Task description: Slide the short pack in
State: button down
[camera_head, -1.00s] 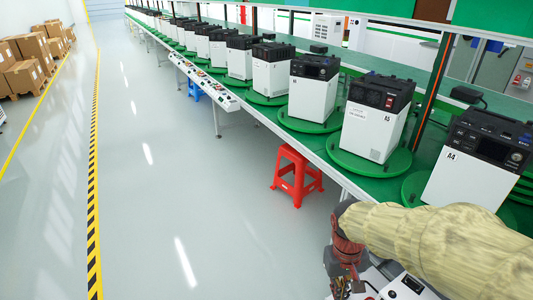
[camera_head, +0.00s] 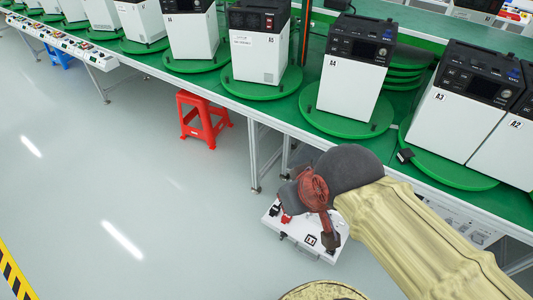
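Several white power units with black tops stand on green turntables along the line. Unit A4 (camera_head: 351,88) stands upright on its own turntable (camera_head: 318,115). Unit A3 (camera_head: 457,118) and unit A2 (camera_head: 510,148) stand close together at the right. My gripper (camera_head: 330,240) hangs in front of the bench edge, below A4, with reddish parts behind its fingers. A white box-like thing (camera_head: 302,233) with black and red fittings and a small label lies just beneath it. I cannot tell whether the gripper holds it, or whether it is the short pack. The finger opening is hidden.
A red stool (camera_head: 204,120) stands under the bench edge. A small black block (camera_head: 404,156) sits by A3's turntable. Unit A5 (camera_head: 255,55) stands left of A4. Bench legs (camera_head: 253,160) rise left of my arm.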

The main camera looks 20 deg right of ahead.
aim_at(305, 232)
jog(key=j+z, duration=0.1)
jog(key=z, duration=0.35)
jog(key=k+j+z, duration=0.1)
jog(key=z, duration=0.35)
